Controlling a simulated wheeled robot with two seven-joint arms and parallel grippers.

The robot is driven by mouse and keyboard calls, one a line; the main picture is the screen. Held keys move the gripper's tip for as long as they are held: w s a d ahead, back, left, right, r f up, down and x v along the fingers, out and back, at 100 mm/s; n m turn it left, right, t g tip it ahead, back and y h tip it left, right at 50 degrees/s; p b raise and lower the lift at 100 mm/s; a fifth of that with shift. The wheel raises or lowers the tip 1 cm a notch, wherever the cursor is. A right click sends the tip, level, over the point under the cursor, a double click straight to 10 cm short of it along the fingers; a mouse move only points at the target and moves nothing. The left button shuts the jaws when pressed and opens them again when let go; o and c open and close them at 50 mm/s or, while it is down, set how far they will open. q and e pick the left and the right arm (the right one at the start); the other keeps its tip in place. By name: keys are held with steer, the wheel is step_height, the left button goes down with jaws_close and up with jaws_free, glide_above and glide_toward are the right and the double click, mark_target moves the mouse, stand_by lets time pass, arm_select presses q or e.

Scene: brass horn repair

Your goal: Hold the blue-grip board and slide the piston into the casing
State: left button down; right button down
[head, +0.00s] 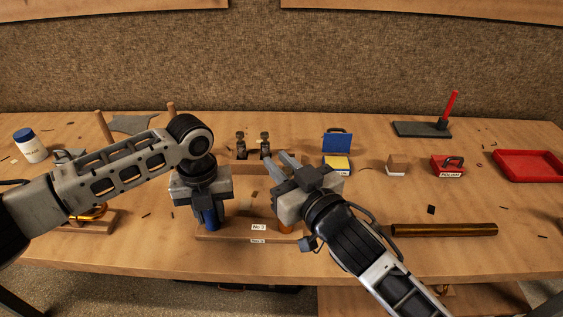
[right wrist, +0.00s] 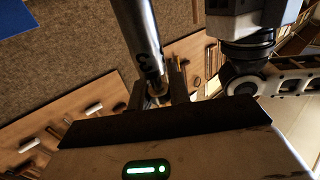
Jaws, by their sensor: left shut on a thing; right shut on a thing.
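The board (head: 215,237) lies near the table's front, with its blue grip (head: 210,220) upright at the left end. My left gripper (head: 208,206) is shut on the blue grip from above. An orange-brown upright part (head: 286,228), perhaps the casing, shows at the board's right end, mostly hidden by my right gripper (head: 281,162). In the right wrist view my right gripper (right wrist: 160,92) is shut on the piston (right wrist: 143,42), a silver cylinder marked 3.
Two dark-topped pieces (head: 265,146) stand on a wooden block (head: 247,168) behind the grippers.

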steer(key=shift+f, duration=0.35)
steer(key=c, duration=1.3)
jaws_free()
steer(key=shift+r, duration=0.2)
steer(key=v, duration=1.2)
steer(key=shift+r, duration=0.4)
arm_select(q)
steer(key=c, duration=1)
jaws_free()
